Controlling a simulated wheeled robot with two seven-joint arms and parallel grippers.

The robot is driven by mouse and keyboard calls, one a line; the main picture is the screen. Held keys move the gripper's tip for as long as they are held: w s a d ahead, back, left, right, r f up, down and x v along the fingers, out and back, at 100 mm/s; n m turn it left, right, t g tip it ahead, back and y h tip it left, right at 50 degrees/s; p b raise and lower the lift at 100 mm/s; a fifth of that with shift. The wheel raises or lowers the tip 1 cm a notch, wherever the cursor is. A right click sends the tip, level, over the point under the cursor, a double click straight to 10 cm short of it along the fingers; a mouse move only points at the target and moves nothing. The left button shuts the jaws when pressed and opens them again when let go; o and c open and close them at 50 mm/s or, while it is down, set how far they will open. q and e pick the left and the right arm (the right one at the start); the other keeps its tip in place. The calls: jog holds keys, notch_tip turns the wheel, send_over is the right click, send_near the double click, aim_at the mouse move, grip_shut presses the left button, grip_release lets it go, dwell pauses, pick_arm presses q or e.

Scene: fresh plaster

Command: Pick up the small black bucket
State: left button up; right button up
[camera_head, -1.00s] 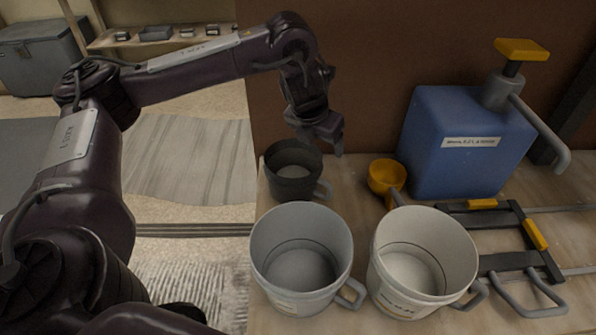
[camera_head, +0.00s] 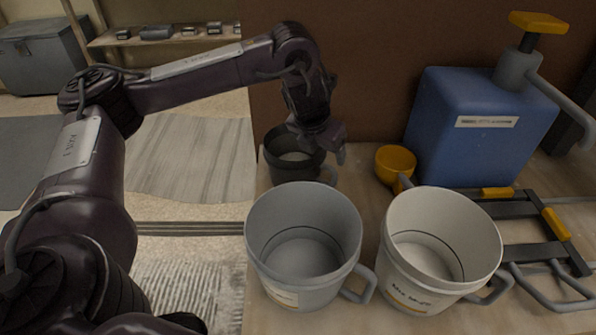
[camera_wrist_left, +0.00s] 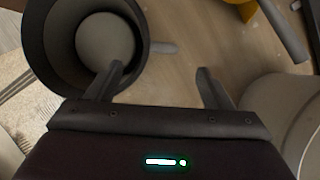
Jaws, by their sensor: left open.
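The small black bucket (camera_head: 290,172) stands upright at the back left corner of the bench, behind the grey bucket. My left gripper (camera_head: 330,152) is above its right side, near the rim, and hides part of the opening. In the left wrist view, the black bucket (camera_wrist_left: 38,45) fills the upper left and looks empty, with its handle pointing right. My left gripper (camera_wrist_left: 160,85) is open there. Its left finger overlaps the bucket's rim and its right finger is over bare bench. I cannot tell whether it touches the bucket. My right gripper is not in view.
A grey bucket (camera_head: 262,270) and a white bucket (camera_head: 400,275) stand in front. A yellow scoop (camera_head: 394,162), a blue pump container (camera_head: 470,150) and black-and-yellow clamps (camera_head: 530,222) are to the right. A brown wall (camera_head: 380,60) rises behind.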

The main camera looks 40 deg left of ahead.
aim_at(328, 167)
pick_arm(q)
jog(key=b+x, duration=0.1)
jog(key=x, duration=0.6)
jog(key=shift+d, duration=0.15)
jog(key=shift+w+f, duration=0.15)
jog(key=shift+f, duration=0.3)
jog(key=c, duration=1)
jog(key=shift+r, duration=0.1)
jog(key=shift+c, duration=0.7)
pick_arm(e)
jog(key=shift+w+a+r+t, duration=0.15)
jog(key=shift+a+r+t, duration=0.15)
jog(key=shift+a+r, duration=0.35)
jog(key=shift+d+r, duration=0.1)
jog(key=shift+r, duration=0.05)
